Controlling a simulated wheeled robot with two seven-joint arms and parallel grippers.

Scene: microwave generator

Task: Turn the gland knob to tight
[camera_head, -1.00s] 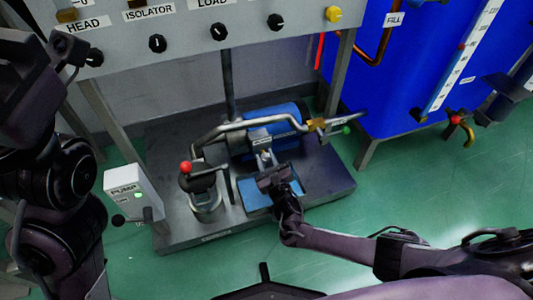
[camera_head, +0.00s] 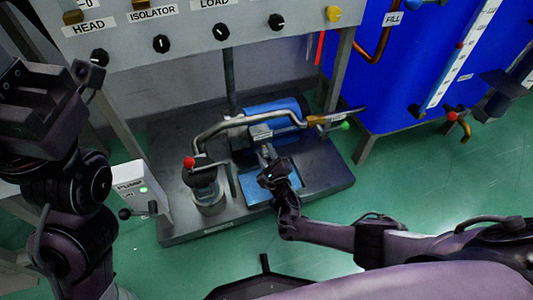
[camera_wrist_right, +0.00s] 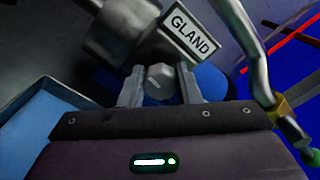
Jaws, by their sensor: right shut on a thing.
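The gland knob (camera_wrist_right: 160,82) is a grey round knob with a pale pointer line, just below the GLAND label (camera_wrist_right: 191,36) in the right wrist view. My right gripper (camera_wrist_right: 159,88) has its two fingers on either side of the knob and is shut on it. In the head view my right gripper (camera_head: 272,165) reaches to the pump unit and hides the knob. The small GLAND label is hard to read there. My left gripper (camera_head: 40,100) is raised at the left edge, and its fingers do not show clearly.
A curved grey pipe (camera_head: 225,125) runs above the blue pump (camera_head: 272,110). A red-tipped lever (camera_head: 190,163) stands left of my right gripper. A blue tray (camera_wrist_right: 40,115) lies beside it. The PUMP box (camera_head: 140,190) and blue tank (camera_head: 400,80) flank the grey base.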

